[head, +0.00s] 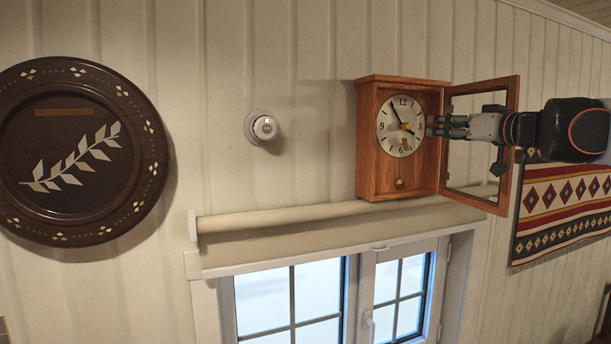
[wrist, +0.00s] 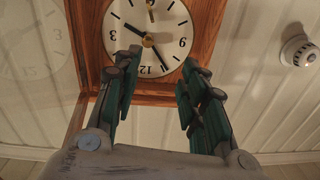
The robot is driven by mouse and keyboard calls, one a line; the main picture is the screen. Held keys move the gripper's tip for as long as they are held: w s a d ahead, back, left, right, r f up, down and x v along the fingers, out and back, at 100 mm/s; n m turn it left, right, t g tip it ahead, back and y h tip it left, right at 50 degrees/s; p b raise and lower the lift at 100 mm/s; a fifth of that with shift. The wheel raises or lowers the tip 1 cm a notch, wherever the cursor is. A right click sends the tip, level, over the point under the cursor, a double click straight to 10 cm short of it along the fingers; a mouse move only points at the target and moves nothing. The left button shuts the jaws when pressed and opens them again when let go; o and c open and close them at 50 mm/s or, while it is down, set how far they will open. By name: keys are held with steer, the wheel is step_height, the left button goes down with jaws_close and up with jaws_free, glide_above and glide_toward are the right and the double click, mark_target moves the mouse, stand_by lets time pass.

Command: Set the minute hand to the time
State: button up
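A wooden wall clock (head: 398,79) hangs with its glass door open to the right. Its white dial (head: 386,136) shows the dark minute hand (head: 397,112) pointing near 11 and the shorter hour hand (head: 409,128) near 4. In the wrist view the dial (wrist: 118,38) is upside down, with the minute hand (wrist: 157,56) pointing down-right and the hour hand (wrist: 134,31) up-left. My gripper (head: 432,126) is in front of the dial's right side. In the wrist view my gripper (wrist: 160,62) is open and empty, the minute hand showing between its fingers; I see no contact.
The open glass door (head: 512,95) stands out beside my gripper and wrist. A brass pendulum (head: 399,183) hangs below the dial. A round white wall fixture (head: 264,128), a rolled blind (head: 300,222) and a patterned hanging (head: 560,205) are nearby. Wall left of the clock is mostly free.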

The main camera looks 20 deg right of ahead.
steer(key=w+a+f+n+g+y+b, duration=0.1)
steer(key=w+a+f+y+b, duration=0.1)
steer(key=a, duration=0.7)
steer(key=w+a+f+n+g+y+b, duration=0.1)
steer(key=w+a+f+y, duration=0.2)
steer(key=a, duration=0.7)
steer(key=w+a+f+n+g+y+b, duration=0.1)
steer(key=w+a+f+y+b, duration=0.1)
steer(key=a+f, duration=0.4)
steer(key=shift+w+a+g+y+b, duration=0.35)
steer(key=shift+w+a, duration=0.4)
steer(key=shift+a, duration=1.2)
